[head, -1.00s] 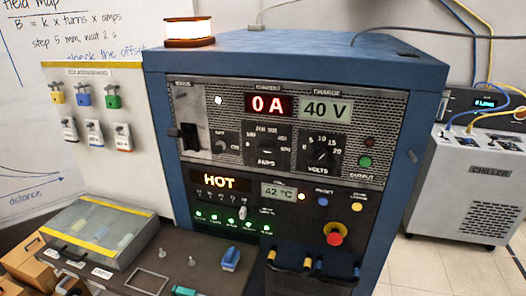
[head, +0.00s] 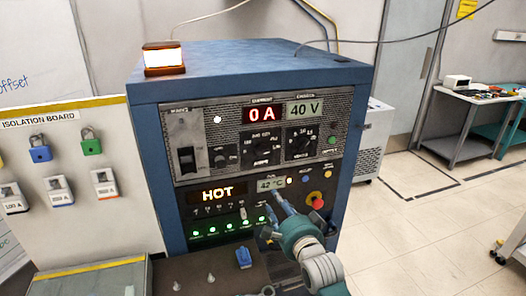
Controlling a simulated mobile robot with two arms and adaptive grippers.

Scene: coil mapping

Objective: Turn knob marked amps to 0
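The knob marked amps (head: 260,148) is a dark round knob on the upper panel of a blue cabinet (head: 152,150). Its exact pointer angle is too small to read. Above it, a red display (head: 264,115) reads 0 A. My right gripper (head: 279,207) is in front of the lower panel, below the amps knob and apart from it. Its fingers are small and seen from behind, so I cannot tell whether they are open. Nothing held is visible.
The volts knob (head: 299,143) sits right of the amps knob, under a 40 V display (head: 304,110). A red emergency button (head: 317,202) is right of my gripper. A lit lamp (head: 163,58) stands on the cabinet. An isolation board (head: 70,170) is at left; open floor is at right.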

